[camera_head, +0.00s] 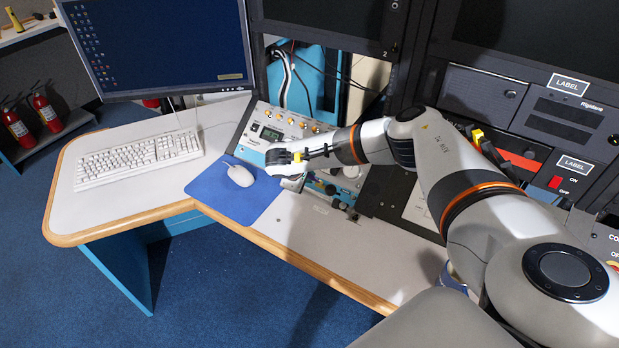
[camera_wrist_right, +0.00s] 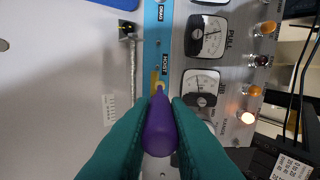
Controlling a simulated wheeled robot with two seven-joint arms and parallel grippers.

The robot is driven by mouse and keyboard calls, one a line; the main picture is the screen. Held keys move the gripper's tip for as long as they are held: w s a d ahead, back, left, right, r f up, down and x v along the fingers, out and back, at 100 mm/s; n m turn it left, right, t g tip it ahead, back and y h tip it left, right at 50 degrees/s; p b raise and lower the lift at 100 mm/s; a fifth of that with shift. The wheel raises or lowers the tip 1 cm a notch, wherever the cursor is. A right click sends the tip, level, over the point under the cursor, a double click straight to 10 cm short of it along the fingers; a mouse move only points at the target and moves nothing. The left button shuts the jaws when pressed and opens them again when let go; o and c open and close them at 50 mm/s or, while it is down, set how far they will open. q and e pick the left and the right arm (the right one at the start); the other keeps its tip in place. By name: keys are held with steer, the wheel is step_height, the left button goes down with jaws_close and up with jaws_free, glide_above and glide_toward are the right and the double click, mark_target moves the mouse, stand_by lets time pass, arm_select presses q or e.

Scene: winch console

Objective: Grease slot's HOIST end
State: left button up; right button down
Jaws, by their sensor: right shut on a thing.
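My right gripper (camera_head: 285,160) is at the console panel in the head view. In the right wrist view its two teal fingers (camera_wrist_right: 160,128) are shut on a purple, rounded tool (camera_wrist_right: 160,130). The tool's pale, yellowish tip (camera_wrist_right: 158,86) points at the panel, just below the HOIST label (camera_wrist_right: 165,64) on the blue strip. I cannot tell whether the tip touches the panel. A narrow slot (camera_wrist_right: 133,70) runs to the left of the strip, with a small dark lever or block (camera_wrist_right: 127,29) at its upper end. The tip lies right of the slot's lower end. My left gripper is not in view.
Dial gauges (camera_wrist_right: 208,36) and lit buttons (camera_wrist_right: 247,117) lie right of the strip. The mouse (camera_head: 239,175) on its blue pad (camera_head: 212,187) and the keyboard (camera_head: 135,160) are left of my gripper. The desk's front (camera_head: 320,235) is clear.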

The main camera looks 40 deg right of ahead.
steer(key=shift+w+a, duration=0.15)
steer(key=shift+w, duration=0.05)
steer(key=shift+w+a, duration=0.15)
steer(key=shift+w, duration=0.1)
steer(key=shift+w+f+b, duration=0.1)
steer(key=shift+w+b, duration=0.05)
steer(key=shift+b, duration=0.3)
steer(key=shift+w+a, duration=0.15)
steer(key=shift+w, duration=0.1)
steer(key=shift+s, duration=0.1)
steer(key=shift+s+d+p, duration=0.25)
steer(key=shift+s+p, duration=0.1)
stand_by(0.5)
steer(key=shift+s+d+p, duration=0.1)
steer(key=shift+s+p, duration=0.2)
steer(key=shift+p, duration=0.1)
